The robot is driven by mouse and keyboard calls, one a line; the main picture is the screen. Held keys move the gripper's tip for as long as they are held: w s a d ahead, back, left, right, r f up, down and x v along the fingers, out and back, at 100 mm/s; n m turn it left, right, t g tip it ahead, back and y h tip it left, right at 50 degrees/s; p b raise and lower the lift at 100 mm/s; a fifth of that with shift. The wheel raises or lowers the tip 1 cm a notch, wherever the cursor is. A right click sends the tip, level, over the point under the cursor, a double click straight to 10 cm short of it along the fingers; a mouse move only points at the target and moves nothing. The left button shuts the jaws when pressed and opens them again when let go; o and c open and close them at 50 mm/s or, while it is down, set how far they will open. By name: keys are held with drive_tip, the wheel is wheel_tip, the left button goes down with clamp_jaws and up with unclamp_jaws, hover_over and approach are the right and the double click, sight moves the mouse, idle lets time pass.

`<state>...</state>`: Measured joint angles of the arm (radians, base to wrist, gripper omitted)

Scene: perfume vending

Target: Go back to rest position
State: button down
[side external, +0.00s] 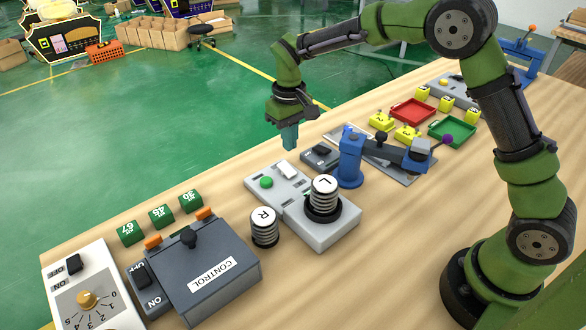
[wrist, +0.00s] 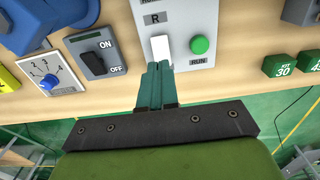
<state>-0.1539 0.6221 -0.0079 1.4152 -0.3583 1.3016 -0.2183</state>
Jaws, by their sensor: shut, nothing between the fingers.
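My gripper (side external: 290,136) is shut and empty, pointing down above the grey panel (side external: 292,206) with a green button (side external: 266,182) and a white rocker switch (side external: 288,170). In the wrist view its closed teal fingers (wrist: 158,68) overlap the lower end of the white switch (wrist: 161,48), with the green button (wrist: 200,45) to the right. In the side view the fingertips appear above the panel; whether they touch the switch I cannot tell. A cylinder marked L (side external: 324,188) stands on the panel's base, and one marked R (side external: 265,228) stands beside it.
A blue clamp device (side external: 350,158) stands right of the panel. A grey CONTROL box (side external: 205,270) and green numbered blocks (side external: 161,215) lie to the left. Red (side external: 413,111) and green (side external: 452,131) trays with yellow blocks are further right. The air above the table's far edge is open.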

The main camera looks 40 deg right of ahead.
drive_tip(key=shift+w, duration=0.1)
drive_tip(key=s+d+r+m+t, duration=0.1)
drive_tip(key=s+r, duration=0.3)
drive_tip(key=s, duration=0.4)
drive_tip(key=s+d+r+m+t+y, duration=0.1)
drive_tip(key=s+r+t, duration=0.2)
drive_tip(key=s, duration=0.6)
drive_tip(key=s+d+r+m+t+y, duration=0.1)
drive_tip(key=s+d+r+m+t, duration=0.1)
drive_tip(key=s+r, duration=0.4)
drive_tip(key=shift+s+r+t, duration=0.4)
drive_tip(key=shift+s+t, duration=0.2)
drive_tip(key=shift+s, duration=0.55)
